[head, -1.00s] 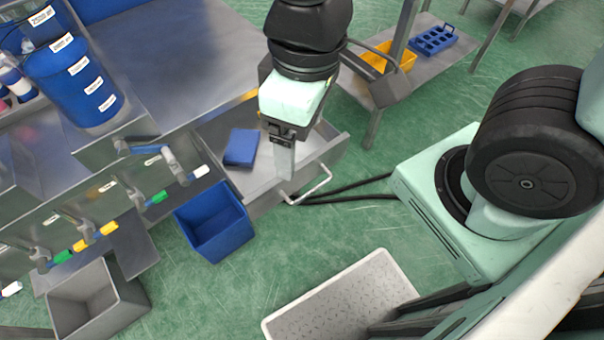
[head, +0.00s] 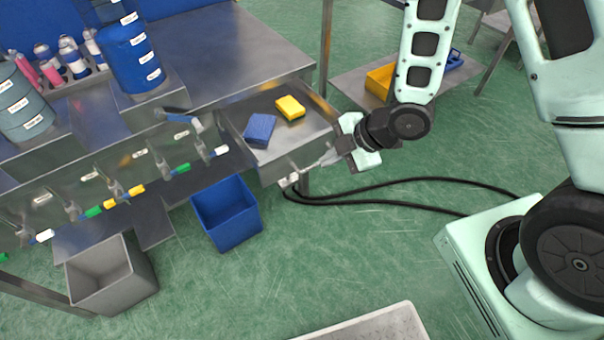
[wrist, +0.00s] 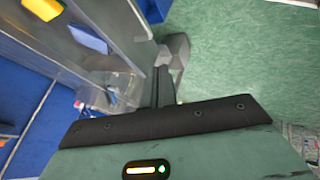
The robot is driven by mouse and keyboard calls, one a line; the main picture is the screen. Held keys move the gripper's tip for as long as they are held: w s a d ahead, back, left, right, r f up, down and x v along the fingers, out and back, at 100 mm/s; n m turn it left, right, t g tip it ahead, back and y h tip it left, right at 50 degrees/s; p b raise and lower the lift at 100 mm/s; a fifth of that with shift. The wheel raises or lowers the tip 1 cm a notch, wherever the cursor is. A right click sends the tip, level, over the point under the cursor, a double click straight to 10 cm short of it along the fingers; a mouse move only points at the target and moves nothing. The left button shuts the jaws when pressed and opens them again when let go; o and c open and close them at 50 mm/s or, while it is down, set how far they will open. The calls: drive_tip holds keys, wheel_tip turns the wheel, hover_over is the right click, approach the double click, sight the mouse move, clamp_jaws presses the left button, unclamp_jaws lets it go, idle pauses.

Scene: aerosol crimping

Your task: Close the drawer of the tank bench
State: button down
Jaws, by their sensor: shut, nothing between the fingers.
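The drawer (head: 301,147) of the tank bench (head: 230,50) stands open, pulled out from under the right end of the worktop. A blue block-like item (head: 259,130) and a yellow sponge-like item (head: 290,108) lie in it. My gripper (head: 328,159) is shut and empty, just outside the drawer's front, by the handle (head: 289,182). I cannot tell whether it touches the front. In the wrist view, the closed fingers (wrist: 164,84) point beside the drawer wall (wrist: 118,58), with the blue item (wrist: 88,38) and yellow item (wrist: 43,8) beyond. The handle is partly hidden by my gripper.
A blue bin (head: 226,213) and a grey bin (head: 110,272) stand on the floor below the taps. Black hoses (head: 400,183) run over the floor right of the drawer. A low shelf with a yellow box (head: 380,79) stands behind my arm. Green floor before the drawer is clear.

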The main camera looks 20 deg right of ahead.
approach(284, 169)
wheel_tip(284, 169, down, 4)
drive_tip(key=s+a, duration=0.1)
drive_tip(key=s, duration=0.2)
drive_tip(key=shift+w+a+p, duration=0.25)
drive_tip(key=shift+w, duration=0.5)
drive_tip(key=shift+w+a+p, duration=0.3)
drive_tip(key=shift+w, duration=0.4)
drive_tip(key=shift+w+a+p, duration=0.25)
drive_tip(key=shift+w, duration=0.5)
drive_tip(key=shift+w, duration=0.1)
